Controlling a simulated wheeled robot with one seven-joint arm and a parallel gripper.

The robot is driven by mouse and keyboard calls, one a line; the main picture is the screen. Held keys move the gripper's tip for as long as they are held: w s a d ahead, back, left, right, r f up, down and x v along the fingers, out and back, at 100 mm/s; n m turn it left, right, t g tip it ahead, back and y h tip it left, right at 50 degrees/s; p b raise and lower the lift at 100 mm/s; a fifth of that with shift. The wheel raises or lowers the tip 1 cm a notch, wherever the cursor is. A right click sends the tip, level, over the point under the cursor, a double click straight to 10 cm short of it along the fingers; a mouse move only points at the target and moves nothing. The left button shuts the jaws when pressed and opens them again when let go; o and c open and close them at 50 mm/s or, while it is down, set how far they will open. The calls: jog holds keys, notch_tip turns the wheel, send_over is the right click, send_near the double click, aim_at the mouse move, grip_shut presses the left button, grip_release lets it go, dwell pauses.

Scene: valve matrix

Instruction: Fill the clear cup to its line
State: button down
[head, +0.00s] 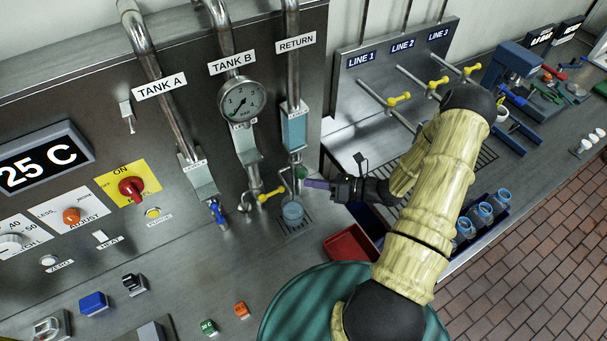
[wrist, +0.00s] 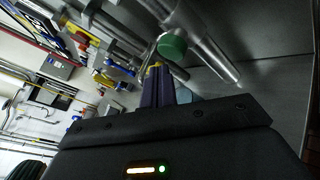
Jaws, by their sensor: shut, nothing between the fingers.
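The clear cup (head: 292,213) stands upright on a small drain grate (head: 300,226) under the spouts of the tank panel. It looks bluish; its line and liquid level are too small to read. My gripper (head: 308,184) is shut and empty, its purple fingers pointing left, just above and right of the cup. A green knob (head: 300,171) on the return pipe is close above the fingertips. The green knob (wrist: 172,46) also shows in the wrist view, ahead of my shut fingers (wrist: 156,72), beside a metal pipe. I cannot tell whether they touch.
A yellow valve handle (head: 270,194) and a blue one (head: 217,212) sit left of the cup. A pressure gauge (head: 241,101) hangs above. A red tray (head: 351,246) lies to the right. Yellow-handled line valves (head: 399,98) and bottles (head: 480,213) stand farther right.

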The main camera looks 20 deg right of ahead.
jog(key=shift+w, duration=0.15)
jog(key=shift+w+a, duration=0.15)
jog(key=shift+w, duration=0.15)
jog(key=shift+w+a, duration=0.1)
jog(key=shift+w, duration=0.45)
dwell(1.2)
jog(key=shift+s, duration=0.1)
jog(key=shift+s+d, duration=0.25)
jog(key=shift+s, duration=0.65)
jog(key=s, duration=0.2)
jog(key=s+d+p, duration=0.1)
jog(key=s, duration=0.1)
jog(key=shift+s+d, duration=0.15)
jog(key=shift+s, duration=0.25)
dwell(0.5)
